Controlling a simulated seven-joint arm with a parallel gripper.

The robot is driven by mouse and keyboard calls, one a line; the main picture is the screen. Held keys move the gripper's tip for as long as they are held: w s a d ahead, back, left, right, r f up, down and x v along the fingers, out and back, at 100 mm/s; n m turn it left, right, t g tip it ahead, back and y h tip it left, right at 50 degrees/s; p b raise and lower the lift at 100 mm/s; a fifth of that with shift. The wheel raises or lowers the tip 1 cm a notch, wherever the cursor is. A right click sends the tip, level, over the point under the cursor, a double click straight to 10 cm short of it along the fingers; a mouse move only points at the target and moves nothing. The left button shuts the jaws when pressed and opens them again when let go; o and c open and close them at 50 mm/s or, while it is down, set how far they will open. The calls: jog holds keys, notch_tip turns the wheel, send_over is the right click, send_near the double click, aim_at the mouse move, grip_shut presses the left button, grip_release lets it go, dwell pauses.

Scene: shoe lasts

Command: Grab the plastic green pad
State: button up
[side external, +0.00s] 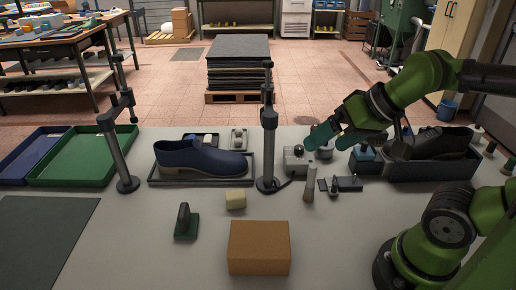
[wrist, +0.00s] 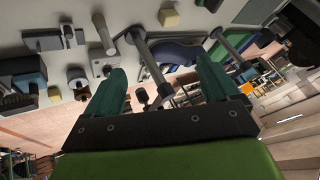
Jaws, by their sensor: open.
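A small green pad with a black upright handle (side external: 187,222) stands on the grey table, at the front left of the middle in the side external view. It is upright and nothing touches it. My gripper (side external: 335,137) is above the back right part of the table, well to the right of the pad and higher. Its two teal fingers are spread with nothing between them; they also show in the wrist view (wrist: 162,75). I cannot clearly make out the pad in the wrist view.
A cardboard box (side external: 259,247) and a pale yellow block (side external: 235,199) stand right of the pad. A blue shoe (side external: 200,157) lies in a tray behind it. Dark posts (side external: 268,140) rise from the table. A green tray (side external: 80,181) is at left. A dark mat (side external: 40,235) lies front left.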

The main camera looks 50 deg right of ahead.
jog(key=m+g+h, duration=0.2)
jog(key=g, duration=0.5)
send_near(185, 220)
jog(key=w+d+r, duration=0.2)
jog(key=d, duration=0.1)
jog(key=w+a+r+m, duration=0.1)
jog(key=m, duration=0.2)
jog(key=f, duration=1.6)
jog(key=shift+a+f, duration=0.2)
jog(key=shift+a, duration=0.15)
jog(key=shift+c, duration=0.4)
